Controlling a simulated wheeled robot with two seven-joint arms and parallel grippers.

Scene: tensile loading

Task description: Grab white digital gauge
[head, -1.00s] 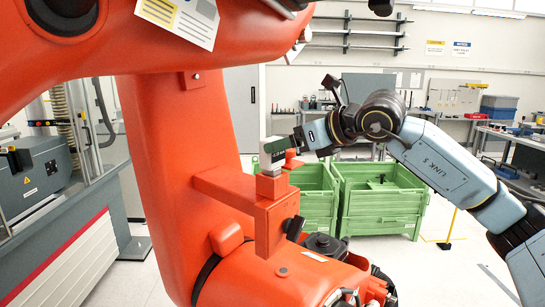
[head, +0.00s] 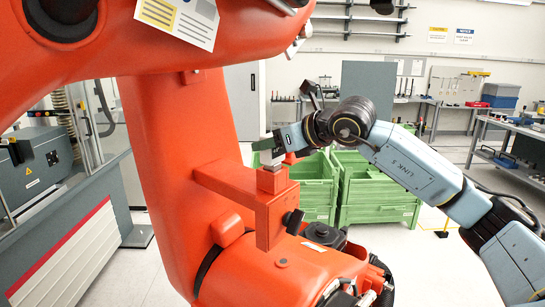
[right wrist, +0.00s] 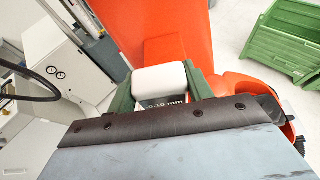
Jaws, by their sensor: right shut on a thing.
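The white digital gauge (right wrist: 158,80) sits between the green fingers of my right gripper (right wrist: 161,92) in the right wrist view. Its dark display, partly hidden by the gripper body, shows a reading ending in "mm". In the head view the gauge (head: 266,158) shows as a small pale piece at the fingertips, just above the red bracket (head: 265,207). My right gripper (head: 277,146) is shut on the gauge there. I cannot tell whether the gauge still touches the bracket. My left gripper is not in view.
A large orange robot arm (head: 185,160) fills the left and middle, close beside my gripper. Green crates (head: 378,190) stand on the floor behind. A grey machine (head: 38,165) is at the left. Benches line the back and right. Floor at the lower right is open.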

